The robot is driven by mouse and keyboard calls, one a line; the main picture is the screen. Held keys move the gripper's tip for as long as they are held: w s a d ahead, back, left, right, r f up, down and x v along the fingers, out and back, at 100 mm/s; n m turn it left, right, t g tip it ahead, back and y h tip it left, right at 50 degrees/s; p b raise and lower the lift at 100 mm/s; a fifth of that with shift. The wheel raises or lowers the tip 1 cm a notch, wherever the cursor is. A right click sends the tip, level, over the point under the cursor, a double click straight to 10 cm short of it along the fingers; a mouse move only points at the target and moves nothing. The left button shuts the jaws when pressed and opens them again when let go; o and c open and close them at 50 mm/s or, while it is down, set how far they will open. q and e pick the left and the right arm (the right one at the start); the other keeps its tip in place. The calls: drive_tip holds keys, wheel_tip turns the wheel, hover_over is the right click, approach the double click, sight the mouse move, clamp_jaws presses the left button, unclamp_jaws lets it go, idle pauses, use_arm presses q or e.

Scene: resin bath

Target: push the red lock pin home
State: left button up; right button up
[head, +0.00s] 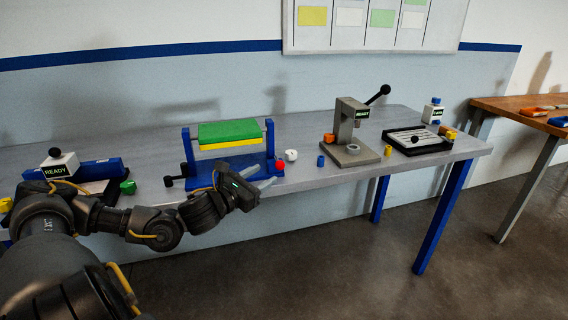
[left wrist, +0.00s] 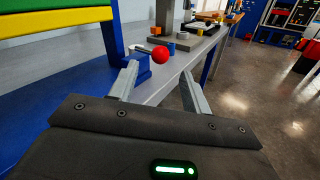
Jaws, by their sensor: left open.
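The red lock pin (head: 279,164) shows as a round red knob at the right end of the blue fixture (head: 270,133), low near the table's front edge. In the left wrist view the red knob (left wrist: 160,55) sits beside a blue block, just beyond my fingertips and between them in the picture. The pin's shaft is hidden. My left gripper (head: 264,177) is open and empty, just to the front left of the knob. Its two fingers also show spread in the left wrist view (left wrist: 160,70). My right gripper is not in view.
The fixture carries a green and yellow panel (head: 229,132). A white round part (head: 291,155) and a blue cylinder (head: 320,161) stand to the right of the knob. A grey press (head: 350,130) stands farther right. The floor before the table is clear.

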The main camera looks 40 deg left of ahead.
sight(276, 166)
use_arm(q)
drive_tip(key=w+p, duration=0.2)
drive_tip(key=w, duration=0.6)
drive_tip(key=shift+w+r, duration=0.1)
drive_tip(key=shift+r, duration=0.05)
drive_tip(key=shift+w+d, duration=0.1)
drive_tip(key=shift+w, duration=0.75)
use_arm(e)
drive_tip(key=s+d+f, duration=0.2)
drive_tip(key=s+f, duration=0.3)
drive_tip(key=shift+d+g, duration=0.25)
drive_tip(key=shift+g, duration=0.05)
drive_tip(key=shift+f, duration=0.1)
